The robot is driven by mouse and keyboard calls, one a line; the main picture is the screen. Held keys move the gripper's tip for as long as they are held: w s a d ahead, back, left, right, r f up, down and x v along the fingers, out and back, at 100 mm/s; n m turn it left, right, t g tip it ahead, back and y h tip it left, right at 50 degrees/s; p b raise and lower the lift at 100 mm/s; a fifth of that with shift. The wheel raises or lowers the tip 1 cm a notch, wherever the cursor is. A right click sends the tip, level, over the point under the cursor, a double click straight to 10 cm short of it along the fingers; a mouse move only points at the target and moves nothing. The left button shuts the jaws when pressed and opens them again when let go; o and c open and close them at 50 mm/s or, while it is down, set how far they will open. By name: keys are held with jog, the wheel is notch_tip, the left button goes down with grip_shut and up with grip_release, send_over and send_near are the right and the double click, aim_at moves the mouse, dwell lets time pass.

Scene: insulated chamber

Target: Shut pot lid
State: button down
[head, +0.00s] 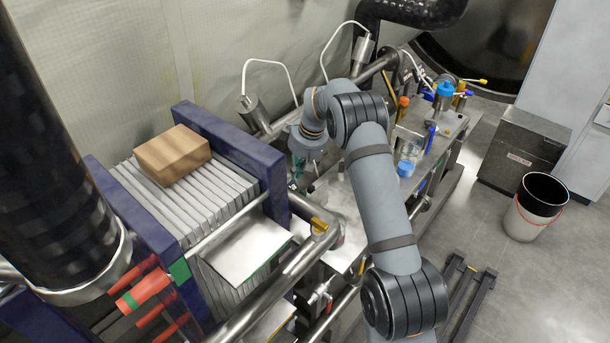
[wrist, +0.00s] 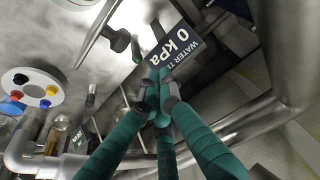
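I cannot pick out the pot or its lid with certainty in either view. My gripper (head: 298,172) is small and partly hidden behind my own wrist in the head view, above the metal bench. A dark sign reading "0 kPa" (wrist: 178,44) lies just past the tips. A thin metal rod or handle (wrist: 97,32) ends in a dark grip left of it.
A plate stack (head: 215,196) with a brown box (head: 172,154) on top stands left. A clear vessel (head: 410,150) and colored valves are right of my arm. A white disc with colored ports (wrist: 32,88) is at left. A bucket (head: 538,206) stands on open floor.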

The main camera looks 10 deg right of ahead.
aim_at(314, 198)
jog(key=s+d+p, duration=0.1)
jog(key=s+d, duration=0.1)
jog(key=s, duration=0.1)
jog(key=shift+f+p, duration=0.4)
